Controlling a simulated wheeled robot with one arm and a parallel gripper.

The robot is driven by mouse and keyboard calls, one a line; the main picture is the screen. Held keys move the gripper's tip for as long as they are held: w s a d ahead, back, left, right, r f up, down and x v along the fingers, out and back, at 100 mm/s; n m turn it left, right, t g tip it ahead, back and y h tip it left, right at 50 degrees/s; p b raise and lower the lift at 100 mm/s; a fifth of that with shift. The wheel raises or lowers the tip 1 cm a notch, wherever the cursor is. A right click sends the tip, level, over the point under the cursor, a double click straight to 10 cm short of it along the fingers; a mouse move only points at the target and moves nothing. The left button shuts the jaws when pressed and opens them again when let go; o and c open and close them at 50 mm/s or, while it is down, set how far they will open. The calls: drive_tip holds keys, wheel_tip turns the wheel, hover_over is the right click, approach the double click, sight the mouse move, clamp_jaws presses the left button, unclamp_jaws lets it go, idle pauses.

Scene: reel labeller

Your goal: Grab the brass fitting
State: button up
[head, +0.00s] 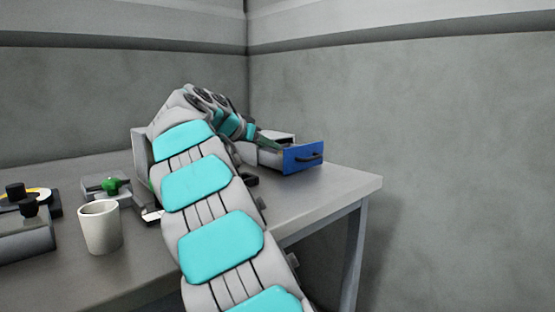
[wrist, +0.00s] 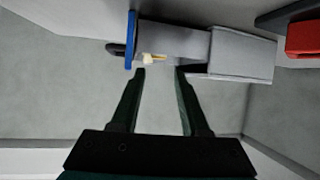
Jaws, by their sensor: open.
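The brass fitting (wrist: 153,58) shows in the wrist view as a small pale-gold piece inside a pulled-out drawer, near its blue front (wrist: 131,40). The drawer's blue front with a dark handle also shows in the head view (head: 303,157). My gripper (wrist: 160,73) is open, its two dark fingers pointing toward the drawer. The fitting appears between the finger lines, nearer the left finger, just beyond the tips. I see nothing between the fingers, and cannot tell the remaining gap. In the head view the fitting is not visible.
The drawer's grey cabinet (wrist: 242,55) stands behind the drawer. A red block (wrist: 305,38) is at the wrist view's right edge. On the table are a white cup (head: 100,228), a green knob (head: 110,186) and a black-knobbed grey device (head: 25,236). The table's right end (head: 335,188) is clear.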

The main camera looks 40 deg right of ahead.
drive_tip(key=p+x, duration=0.1)
drive_tip(key=x, duration=0.5)
drive_tip(key=shift+s+d+f, duration=0.1)
drive_tip(key=shift+d+f, duration=0.1)
drive_tip(key=shift+c, duration=0.3)
clamp_jaws()
